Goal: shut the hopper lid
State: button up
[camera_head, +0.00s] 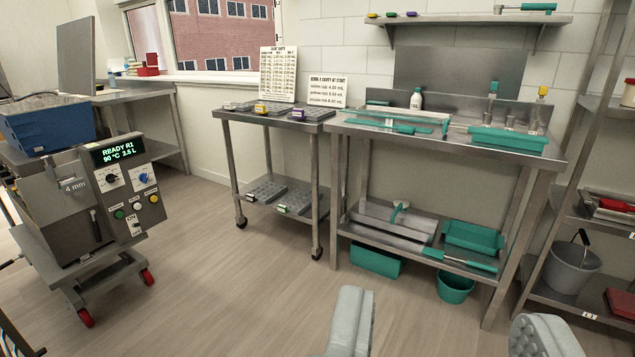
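The depositor (85,195) stands at the left on a wheeled cart. It is a grey metal machine with a lit display (118,152) reading "READY R1 90 °C 2.5 L". Below the display are knobs and coloured buttons. I cannot clearly make out the hopper lid. A tall grey panel (75,55) stands upright behind the machine, and I cannot tell whether it is the lid or belongs to the back table. My gripper (445,328) is at the bottom, right of centre. Its two grey fingers are wide apart with nothing between them, well away from the depositor.
A blue tub (40,125) shows at the depositor's top left. A wheeled cart (275,122) with moulds and a steel bench (540,160) with teal trays stand along the back wall. Shelving (560,300) with a bucket (572,266) is at right. The wooden floor between is clear.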

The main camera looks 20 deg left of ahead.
aim_at(79, 34)
jog(key=i+u, duration=0.25)
jog(key=i, duration=0.65)
jog(key=i+l+u, duration=0.1)
jog(key=i+u, duration=0.2)
jog(key=i, duration=0.6)
jog(key=i+j+u, duration=0.1)
jog(key=i+u, duration=0.65)
jog(key=i+l+u, duration=0.15)
jog(key=i+u, duration=0.25)
jog(key=i+l+u, duration=0.25)
jog(key=i+u, duration=0.15)
jog(key=i+l+u, duration=0.25)
jog(key=i+l, duration=0.15)
jog(key=i+l+u, duration=0.3)
jog(key=i+l, duration=0.15)
jog(key=i+l+u, duration=0.25)
jog(key=l, duration=0.3)
jog(key=i, duration=0.15)
